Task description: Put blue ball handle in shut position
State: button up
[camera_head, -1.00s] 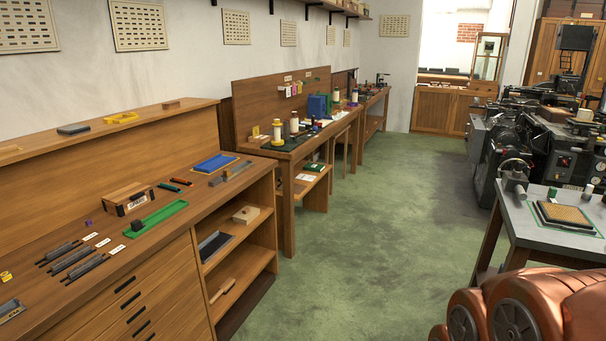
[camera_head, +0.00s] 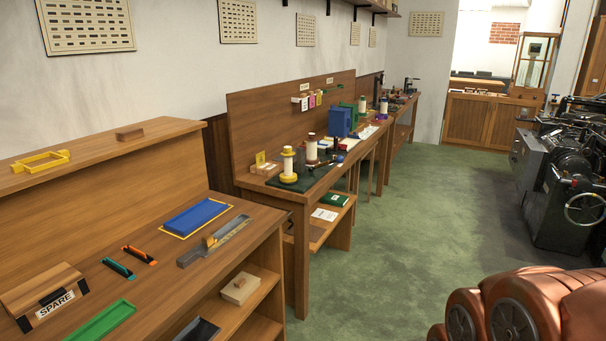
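My gripper is not in view. Only a part of my own orange body with dark round discs shows at the lower right.
The near bench carries a blue tray (camera_head: 200,216), a SPARE box (camera_head: 42,293), a green tray (camera_head: 101,321) and a metal rule-like tool (camera_head: 214,241). Green floor (camera_head: 420,220) is open in the middle. Black machinery (camera_head: 566,180) stands at the right.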

aim_at(340, 158)
jog(key=u, duration=0.3)
jog(key=i, duration=2.45)
jog(key=u, duration=0.1)
